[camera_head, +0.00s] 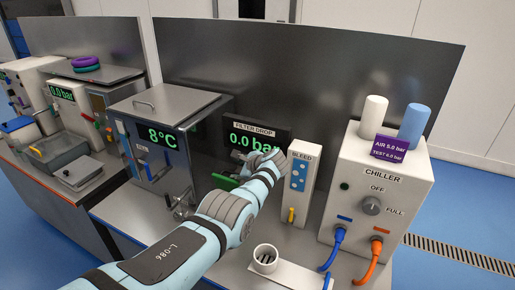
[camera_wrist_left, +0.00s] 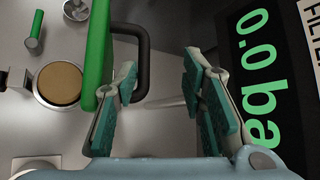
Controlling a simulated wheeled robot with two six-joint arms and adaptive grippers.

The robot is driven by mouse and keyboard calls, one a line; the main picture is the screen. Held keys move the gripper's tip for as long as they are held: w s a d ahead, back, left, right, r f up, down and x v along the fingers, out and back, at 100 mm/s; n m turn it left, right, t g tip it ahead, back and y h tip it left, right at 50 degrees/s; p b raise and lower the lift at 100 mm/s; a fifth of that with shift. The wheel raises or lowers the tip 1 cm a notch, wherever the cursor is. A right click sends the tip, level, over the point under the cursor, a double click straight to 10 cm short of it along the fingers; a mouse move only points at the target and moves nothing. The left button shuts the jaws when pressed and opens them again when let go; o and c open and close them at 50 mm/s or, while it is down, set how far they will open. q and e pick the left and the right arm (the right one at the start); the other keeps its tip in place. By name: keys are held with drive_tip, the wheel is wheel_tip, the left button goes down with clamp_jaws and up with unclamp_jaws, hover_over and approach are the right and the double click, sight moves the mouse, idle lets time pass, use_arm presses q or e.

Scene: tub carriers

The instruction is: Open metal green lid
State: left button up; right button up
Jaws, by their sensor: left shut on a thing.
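The metal green lid (camera_head: 225,182) shows in the head view as a green edge left of my left gripper (camera_head: 264,162), partly behind it. In the left wrist view, the lid (camera_wrist_left: 97,50) stands edge-on at the left, with a black loop handle (camera_wrist_left: 143,50) on its right side. The exact contact is partly hidden by the fingers. My right gripper is out of view.
The filter drop display (camera_head: 255,138) stands just behind my gripper. The bleed box (camera_head: 299,185) is close on its right, and the chiller (camera_head: 382,190) further right. A steel tank (camera_head: 180,105) stands left. A white cup (camera_head: 265,258) is on the bench in front.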

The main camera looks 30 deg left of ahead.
use_arm(q)
drive_tip(key=shift+o, duration=0.2)
drive_tip(key=shift+w+d+r+b, duration=0.25)
drive_tip(key=shift+w+d+r, duration=0.1)
drive_tip(key=shift+r, duration=0.25)
drive_tip(key=shift+w+d+r+b, duration=0.2)
drive_tip(key=shift+w+r, duration=0.1)
drive_tip(key=shift+r, duration=0.25)
drive_tip(key=v, duration=0.2)
drive_tip(key=p+v, duration=0.1)
drive_tip(key=v, duration=0.2)
drive_tip(key=shift+w+d, duration=0.2)
drive_tip(key=shift+c, duration=0.2)
drive_tip(key=w+v, duration=0.1)
drive_tip(key=v, duration=1.7)
drive_tip(key=shift+d+r, duration=0.2)
drive_tip(key=shift+d, duration=0.25)
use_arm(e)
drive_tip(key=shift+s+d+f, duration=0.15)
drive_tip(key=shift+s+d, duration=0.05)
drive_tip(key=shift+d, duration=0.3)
